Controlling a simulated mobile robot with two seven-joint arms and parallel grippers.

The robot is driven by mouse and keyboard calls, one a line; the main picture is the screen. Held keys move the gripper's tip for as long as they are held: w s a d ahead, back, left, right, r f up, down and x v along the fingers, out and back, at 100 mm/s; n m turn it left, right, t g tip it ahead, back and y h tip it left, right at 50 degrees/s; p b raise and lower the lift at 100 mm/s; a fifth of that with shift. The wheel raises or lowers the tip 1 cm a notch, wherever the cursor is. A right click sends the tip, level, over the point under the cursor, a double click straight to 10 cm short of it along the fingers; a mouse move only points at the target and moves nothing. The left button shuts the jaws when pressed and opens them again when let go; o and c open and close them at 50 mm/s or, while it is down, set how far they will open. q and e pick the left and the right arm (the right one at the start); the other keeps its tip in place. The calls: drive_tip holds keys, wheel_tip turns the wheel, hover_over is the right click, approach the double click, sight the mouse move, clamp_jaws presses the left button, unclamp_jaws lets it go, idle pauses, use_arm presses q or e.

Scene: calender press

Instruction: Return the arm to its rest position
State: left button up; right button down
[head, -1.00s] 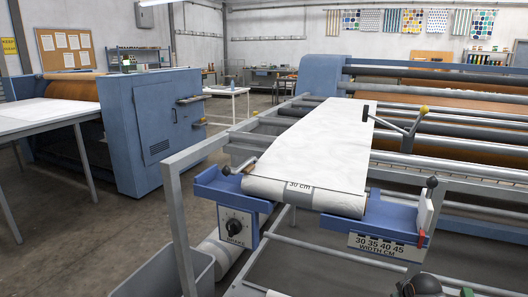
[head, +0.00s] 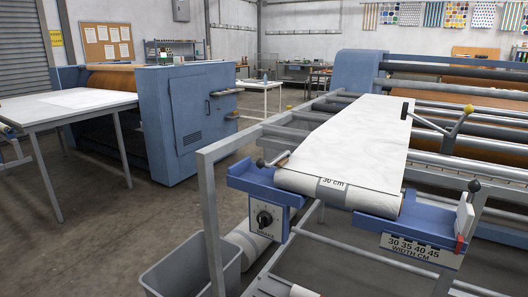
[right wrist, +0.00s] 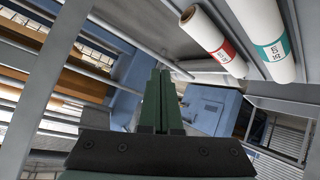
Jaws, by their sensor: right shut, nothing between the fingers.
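My right gripper (right wrist: 163,100) shows in the right wrist view. Its two dark green fingers are shut together with nothing between them, and no part of it touches anything I can see. The wrist view is tilted, with metal frame bars close on both sides. The right gripper does not show in the head view now. My left gripper is in neither view.
A white fabric roll (head: 337,197) labelled 30 cm rests on blue brackets, its sheet (head: 365,140) running back into the press. A grey bin (head: 190,268) stands below. Rolls with red (right wrist: 213,41) and teal (right wrist: 264,40) labels lie near the right gripper. Floor at left is clear.

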drive_tip(key=s+a+f+g+y, duration=0.1)
drive_tip(key=s+a+f+y, duration=0.15)
drive_tip(key=s+a, duration=0.7)
drive_tip(key=s+a+f+y, duration=0.1)
drive_tip(key=s+a+f, duration=0.2)
drive_tip(key=s+a, duration=0.7)
drive_tip(key=s+a+r+y+p, duration=0.1)
drive_tip(key=s+r+p, duration=0.3)
drive_tip(key=s+r, duration=0.3)
drive_tip(key=s, duration=0.3)
drive_tip(key=shift+s+a+r, duration=0.15)
drive_tip(key=shift+s+r, duration=0.2)
drive_tip(key=shift+s, duration=0.05)
